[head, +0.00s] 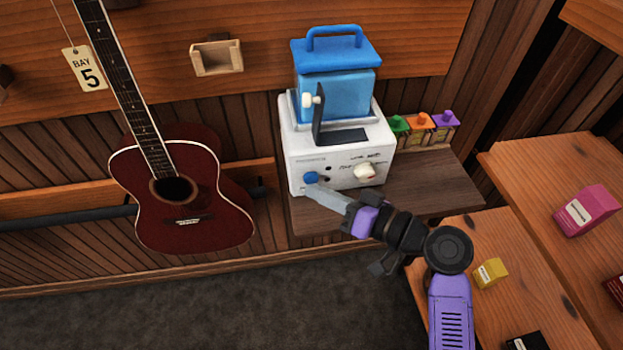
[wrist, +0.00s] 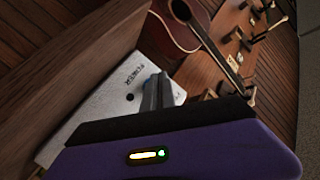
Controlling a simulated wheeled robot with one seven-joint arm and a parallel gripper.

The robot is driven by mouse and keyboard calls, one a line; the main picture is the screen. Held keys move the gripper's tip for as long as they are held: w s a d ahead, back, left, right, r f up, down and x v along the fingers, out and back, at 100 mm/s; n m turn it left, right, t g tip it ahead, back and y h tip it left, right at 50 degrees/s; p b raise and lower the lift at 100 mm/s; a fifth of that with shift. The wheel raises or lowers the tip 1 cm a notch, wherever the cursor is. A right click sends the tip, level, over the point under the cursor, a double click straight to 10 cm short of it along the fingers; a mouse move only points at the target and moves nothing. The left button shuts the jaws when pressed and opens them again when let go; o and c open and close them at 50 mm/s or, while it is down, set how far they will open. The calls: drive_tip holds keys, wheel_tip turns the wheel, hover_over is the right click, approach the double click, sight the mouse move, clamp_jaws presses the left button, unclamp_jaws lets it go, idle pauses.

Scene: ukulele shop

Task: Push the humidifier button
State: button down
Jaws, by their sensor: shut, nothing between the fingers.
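The humidifier (head: 337,140) is a white box with a blue tank and blue lidded handle on top, standing on a wooden shelf. Its front has a round blue button (head: 311,178) at the lower left and a cream knob (head: 365,172) at the right. My gripper (head: 312,192) is shut and empty, its fingertips at or just below the blue button in the head view; I cannot tell if they touch it.
A dark red guitar (head: 190,205) hangs left of the humidifier. Small green, orange and purple-topped bottles (head: 422,128) stand to its right. A wooden shelf unit (head: 540,165) with small boxes is at the right. Carpeted floor lies open in front.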

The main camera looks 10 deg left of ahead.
drive_tip(key=shift+w+a, duration=0.15)
drive_tip(key=shift+w, duration=0.25)
idle(0.3)
drive_tip(key=shift+s, duration=0.1)
drive_tip(key=shift+s+d, duration=0.3)
drive_tip(key=shift+s, duration=0.55)
drive_tip(key=s, duration=0.2)
drive_tip(key=s+d, duration=0.1)
drive_tip(key=s, duration=0.2)
drive_tip(key=shift+s+d, duration=0.3)
drive_tip(key=shift+s, duration=0.05)
idle(0.3)
